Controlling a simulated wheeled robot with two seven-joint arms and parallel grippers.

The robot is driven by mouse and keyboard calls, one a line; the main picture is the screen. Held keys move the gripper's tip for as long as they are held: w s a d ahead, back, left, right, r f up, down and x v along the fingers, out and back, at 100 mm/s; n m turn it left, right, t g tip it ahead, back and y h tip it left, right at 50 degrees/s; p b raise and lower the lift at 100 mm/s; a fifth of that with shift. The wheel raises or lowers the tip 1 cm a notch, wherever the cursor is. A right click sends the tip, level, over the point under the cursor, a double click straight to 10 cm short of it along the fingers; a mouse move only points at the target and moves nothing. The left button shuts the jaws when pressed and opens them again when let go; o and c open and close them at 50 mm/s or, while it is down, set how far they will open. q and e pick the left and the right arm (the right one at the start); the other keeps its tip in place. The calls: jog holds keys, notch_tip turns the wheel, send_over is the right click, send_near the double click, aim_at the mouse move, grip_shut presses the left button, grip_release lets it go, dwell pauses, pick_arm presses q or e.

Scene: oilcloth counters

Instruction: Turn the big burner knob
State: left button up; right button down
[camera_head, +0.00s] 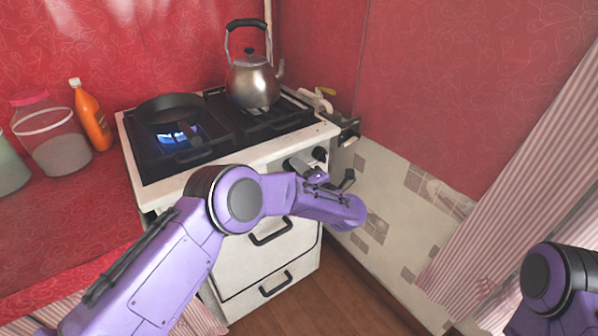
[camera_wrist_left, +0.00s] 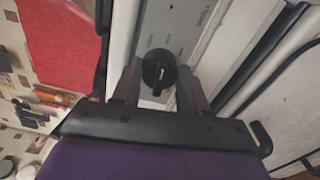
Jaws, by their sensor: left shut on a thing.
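The big burner knob (camera_wrist_left: 158,72) is round and black with a pale line across it. In the left wrist view it sits on the stove's pale front panel. My left gripper (camera_wrist_left: 160,80) has one finger on each side of it and is shut on it. In the head view my left gripper (camera_head: 293,166) is at the front panel of the white stove (camera_head: 240,158), and my wrist hides most of that knob. Another black knob (camera_head: 319,153) shows to its right. My right arm shows at the lower right, but its gripper is out of view.
A metal kettle (camera_head: 252,80) stands at the back right. An orange bottle (camera_head: 92,117) and a glass jar (camera_head: 50,138) are on the red counter (camera_head: 75,205) to the left.

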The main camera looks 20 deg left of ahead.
pick_arm(q)
jog(key=shift+m, duration=0.5)
dwell(0.3)
jog(key=o, duration=1)
jog(key=shift+d, duration=0.1)
jog(key=v, duration=1)
jog(key=shift+s+d+b, duration=0.15)
jog(key=shift+d+b, duration=0.05)
jog(key=shift+b, duration=0.15)
